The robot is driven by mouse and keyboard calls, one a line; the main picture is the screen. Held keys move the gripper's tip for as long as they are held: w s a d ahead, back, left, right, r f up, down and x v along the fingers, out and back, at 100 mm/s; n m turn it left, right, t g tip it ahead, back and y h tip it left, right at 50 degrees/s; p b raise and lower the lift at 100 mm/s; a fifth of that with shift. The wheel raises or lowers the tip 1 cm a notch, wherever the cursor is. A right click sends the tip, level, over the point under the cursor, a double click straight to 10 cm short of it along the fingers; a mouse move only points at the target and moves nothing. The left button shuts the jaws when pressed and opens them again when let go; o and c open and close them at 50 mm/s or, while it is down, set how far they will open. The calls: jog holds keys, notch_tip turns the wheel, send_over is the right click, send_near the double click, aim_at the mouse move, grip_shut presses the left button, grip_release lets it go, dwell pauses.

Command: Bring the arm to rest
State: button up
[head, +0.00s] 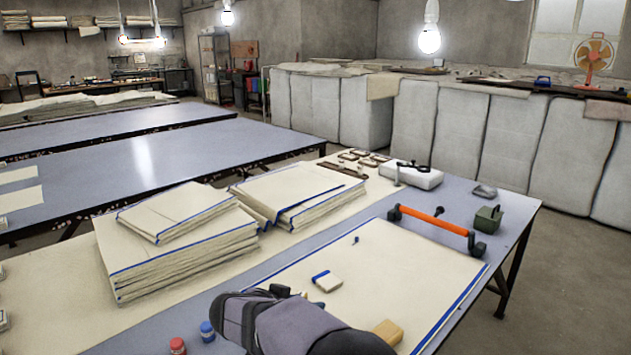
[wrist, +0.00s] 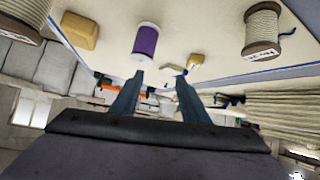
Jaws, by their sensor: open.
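My gripper (wrist: 160,80) is open in the wrist view, its two blue-grey fingers apart with nothing held between them. My dark arm (head: 300,325) shows at the bottom middle of the head view, over the near part of the table; the fingertips cannot be made out there. A cream cloth with a blue border (head: 400,265) lies flat on the table (head: 515,215), partly hidden by my arm. In the wrist view, which looks upside down, a purple thread spool (wrist: 146,42) stands beyond the fingertips.
A white-and-blue block (head: 326,281) and a yellow block (head: 388,333) lie on the cloth. An orange-handled tool (head: 435,228) and green box (head: 487,219) sit along its far side. Cloth stacks (head: 185,250) stand left. A cord spool (wrist: 262,28) shows in the wrist view.

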jog(key=s+d+r+g+p, duration=0.1)
jog(key=d+g, duration=0.1)
jog(key=d, duration=0.3)
jog(key=s+d+r+g+p, duration=0.1)
jog(key=s+d+g, duration=0.1)
jog(key=d, duration=0.4)
jog(key=s+d+r+g+y+p, duration=0.1)
jog(key=d+g, duration=0.1)
jog(key=d, duration=0.4)
jog(key=shift+s+d+r+m+g+p, duration=0.25)
jog(key=shift+m+g+p, duration=0.05)
jog(key=shift+m, duration=0.1)
jog(key=s+f+n+g+y+b, duration=0.1)
jog(key=s+f+n+y+b, duration=0.1)
jog(key=s+f, duration=0.5)
jog(key=s+d+f+n+g+y+b, duration=0.1)
jog(key=s+f+n+b, duration=0.15)
jog(key=s, duration=0.85)
jog(key=s+f+n+g+y+b, duration=0.1)
jog(key=s+f+n+y, duration=0.1)
jog(key=s+f, duration=0.55)
notch_tip(320, 180, up, 25)
jog(key=s+p, duration=0.1)
jog(key=p, duration=2.2)
jog(key=shift+s+p, duration=0.2)
jog(key=shift+p, duration=0.1)
